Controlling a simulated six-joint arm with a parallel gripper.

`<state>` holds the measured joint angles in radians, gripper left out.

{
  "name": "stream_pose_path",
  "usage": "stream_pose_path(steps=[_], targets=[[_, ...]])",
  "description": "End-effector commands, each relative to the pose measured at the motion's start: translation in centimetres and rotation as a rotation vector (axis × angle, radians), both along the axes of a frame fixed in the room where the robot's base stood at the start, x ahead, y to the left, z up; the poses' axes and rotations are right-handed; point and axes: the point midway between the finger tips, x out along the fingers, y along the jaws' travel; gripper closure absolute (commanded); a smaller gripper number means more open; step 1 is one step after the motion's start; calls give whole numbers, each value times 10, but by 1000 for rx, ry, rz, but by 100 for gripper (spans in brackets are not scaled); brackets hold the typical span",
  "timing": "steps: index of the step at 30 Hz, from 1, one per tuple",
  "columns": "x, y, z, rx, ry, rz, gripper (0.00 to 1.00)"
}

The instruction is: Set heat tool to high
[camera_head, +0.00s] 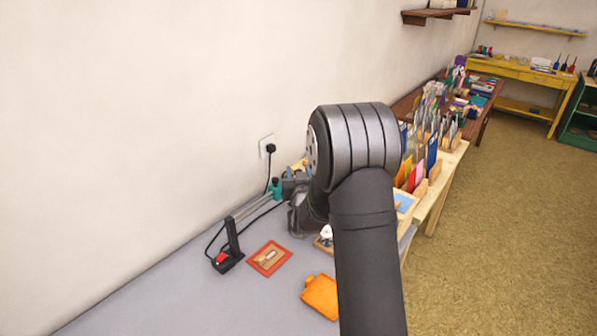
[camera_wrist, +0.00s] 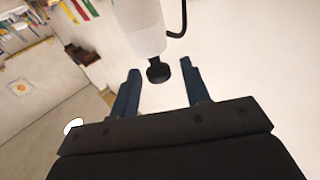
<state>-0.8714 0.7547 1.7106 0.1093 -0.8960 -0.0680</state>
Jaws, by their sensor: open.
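In the wrist view, a pale, rounded body (camera_wrist: 139,25) with a short black end piece (camera_wrist: 158,71) and a dark cord (camera_wrist: 180,20) looks like the heat tool. No switch marking or setting can be read on it. My gripper (camera_wrist: 161,72) is open, and the black end piece shows between its two blue-grey fingers. I cannot tell whether either finger touches it. In the head view, my arm covers most of the area around the gripper, and I cannot make out the heat tool there.
A wall socket with a black plug (camera_head: 270,148) and a hanging cord is behind the bench. On the grey bench (camera_head: 190,296) are a black stand with a red switch (camera_head: 221,259), a red-framed pad (camera_head: 269,258) and an orange pad (camera_head: 320,296). The bench's front left is clear.

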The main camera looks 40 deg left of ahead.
Motion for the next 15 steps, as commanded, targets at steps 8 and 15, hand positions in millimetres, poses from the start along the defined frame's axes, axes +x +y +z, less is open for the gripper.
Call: stream_pose_path(steps=[8, 15], targets=[[8, 8, 0, 1, -1, 0, 57], [8, 8, 0, 1, -1, 0, 71]])
